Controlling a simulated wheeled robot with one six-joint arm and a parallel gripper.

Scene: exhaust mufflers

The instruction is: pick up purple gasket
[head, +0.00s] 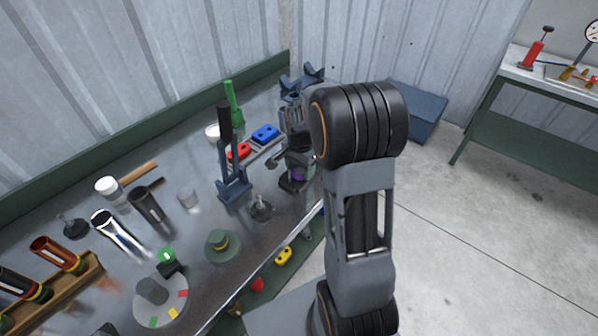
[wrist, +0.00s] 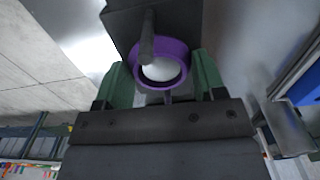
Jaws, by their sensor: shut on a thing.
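The purple gasket (wrist: 176,48) is a ring between the two green fingers of my gripper (wrist: 163,76) in the wrist view. The fingers are shut on it, one on each side. A dark rod overlaps the ring's edge, and a pale round shape shows through its opening. A dark block lies just beyond the ring. In the head view a small purple patch of the gasket (head: 298,174) shows at my gripper (head: 299,164), near the bench's right edge. My arm hides part of this area.
On the metal bench (head: 285,222) a blue upright tool (head: 233,180) stands left of my gripper. A red gasket (head: 238,152) and a blue gasket (head: 265,134) lie behind. A dark green stepped piece (head: 221,243) sits nearer the front edge. Open floor lies to the right.

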